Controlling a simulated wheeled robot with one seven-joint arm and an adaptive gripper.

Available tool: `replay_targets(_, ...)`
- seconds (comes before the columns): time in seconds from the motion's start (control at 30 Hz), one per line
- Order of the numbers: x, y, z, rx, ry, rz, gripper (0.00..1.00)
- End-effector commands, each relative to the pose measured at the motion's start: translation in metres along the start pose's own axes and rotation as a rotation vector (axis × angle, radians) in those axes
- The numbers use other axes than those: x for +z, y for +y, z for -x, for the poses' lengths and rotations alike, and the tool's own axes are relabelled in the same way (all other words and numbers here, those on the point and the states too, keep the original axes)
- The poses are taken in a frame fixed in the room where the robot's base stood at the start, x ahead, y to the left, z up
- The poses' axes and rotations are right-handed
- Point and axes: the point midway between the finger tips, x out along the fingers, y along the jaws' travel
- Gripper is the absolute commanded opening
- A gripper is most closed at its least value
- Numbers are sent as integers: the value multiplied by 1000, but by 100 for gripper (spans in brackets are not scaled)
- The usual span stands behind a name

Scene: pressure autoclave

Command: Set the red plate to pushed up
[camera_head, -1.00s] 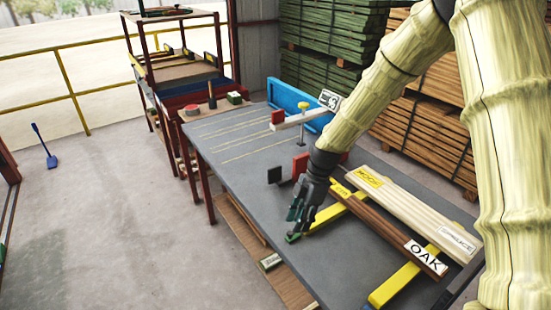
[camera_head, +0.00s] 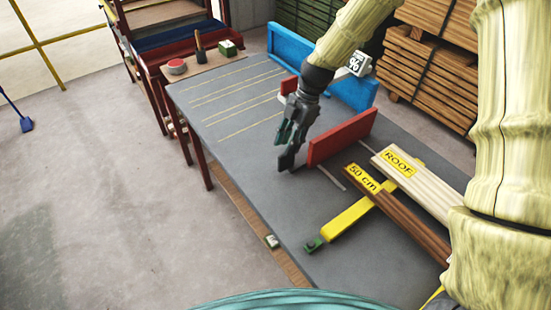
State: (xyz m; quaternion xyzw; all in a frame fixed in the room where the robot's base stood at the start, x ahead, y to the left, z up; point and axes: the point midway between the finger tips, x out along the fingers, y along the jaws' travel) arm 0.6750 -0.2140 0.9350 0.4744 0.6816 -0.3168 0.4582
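A long red plate (camera_head: 343,138) stands upright on the grey table, between the blue frame and the labelled boards. My gripper (camera_head: 287,158) points down beside the left end of this plate, low over the table. I cannot tell whether it touches the plate. Its fingers overlap from this angle, so their opening is unclear, and I see nothing held. A smaller red piece (camera_head: 289,86) shows behind my gripper, partly hidden by it.
A blue frame (camera_head: 293,45) stands at the table's far edge. Yellow bars (camera_head: 347,217) carry a brown board (camera_head: 395,208) and a pale board (camera_head: 412,178) at the right. A green-ended piece (camera_head: 313,245) is at the near edge. The lined left part of the table is clear.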

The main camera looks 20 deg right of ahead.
Motion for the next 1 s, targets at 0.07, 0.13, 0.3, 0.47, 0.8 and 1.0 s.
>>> replay_targets(0.07, 7, -1, -11, -2, 2, -12, 34)
replay_targets(0.13, 12, 2, -22, -7, 4, -19, 34)
replay_targets(0.3, 15, 7, -52, -17, 6, -19, 34)
replay_targets(0.47, 15, 10, -71, -17, 6, -17, 34)
replay_targets(0.8, 14, 11, -89, -14, 6, -15, 34)
replay_targets(1.0, 13, 12, -90, -14, 6, -14, 34)
